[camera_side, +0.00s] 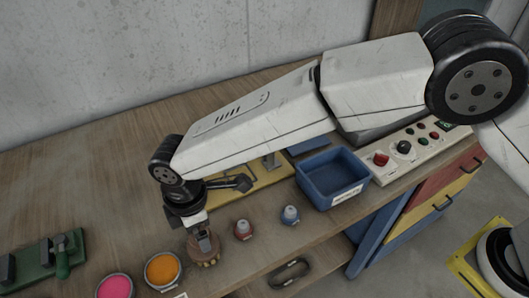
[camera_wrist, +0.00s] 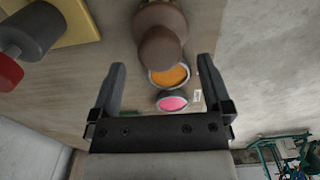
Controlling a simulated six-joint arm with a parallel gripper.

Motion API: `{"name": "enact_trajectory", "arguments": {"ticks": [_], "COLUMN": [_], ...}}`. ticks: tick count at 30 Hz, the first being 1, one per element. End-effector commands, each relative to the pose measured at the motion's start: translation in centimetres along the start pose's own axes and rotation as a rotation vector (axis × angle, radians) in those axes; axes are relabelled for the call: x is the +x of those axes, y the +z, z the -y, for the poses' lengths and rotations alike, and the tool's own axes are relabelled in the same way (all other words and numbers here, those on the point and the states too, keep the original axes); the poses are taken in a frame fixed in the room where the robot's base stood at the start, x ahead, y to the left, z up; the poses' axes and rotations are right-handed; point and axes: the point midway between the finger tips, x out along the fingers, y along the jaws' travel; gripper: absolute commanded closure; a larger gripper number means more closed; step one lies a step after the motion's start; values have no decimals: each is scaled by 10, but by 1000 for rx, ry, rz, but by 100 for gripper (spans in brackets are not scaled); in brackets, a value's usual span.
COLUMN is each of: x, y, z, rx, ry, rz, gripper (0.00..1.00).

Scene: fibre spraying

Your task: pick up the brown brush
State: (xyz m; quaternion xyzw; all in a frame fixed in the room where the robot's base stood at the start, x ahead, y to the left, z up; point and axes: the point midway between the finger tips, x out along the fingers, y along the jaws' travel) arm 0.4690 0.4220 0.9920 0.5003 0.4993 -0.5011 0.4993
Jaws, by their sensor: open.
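The brown brush (camera_side: 204,250) is on the wooden bench near its front edge, right below my gripper in the side view. In the wrist view the brush (camera_wrist: 162,32) shows as a rounded brown knob above a wider body, just beyond the fingertips and roughly centred between them. My gripper (camera_wrist: 162,64) is open, with a finger on each side and nothing clamped. In the side view my gripper (camera_side: 197,223) points down at the brush, and its fingers are too small to make out. I cannot tell whether they touch it.
An orange paint pot (camera_side: 162,269) and a pink one (camera_side: 115,287) stand left of the brush. Beyond are a blue bin (camera_side: 347,190) and a control panel (camera_side: 421,144). A green fixture (camera_side: 40,264) is far left.

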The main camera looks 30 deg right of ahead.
Motion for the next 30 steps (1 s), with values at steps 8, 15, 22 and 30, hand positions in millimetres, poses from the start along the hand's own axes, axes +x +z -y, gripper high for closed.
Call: {"name": "enact_trajectory", "arguments": {"ticks": [8,15,22,30], "x": [28,30,30,30], "y": [-1,-1,-1,-1], "z": [0,0,0,0], "rx": [0,0,0,0], "ry": [0,1,1,1], "rz": [-1,-2,-2,-2], "gripper": [0,0,0,57]}}
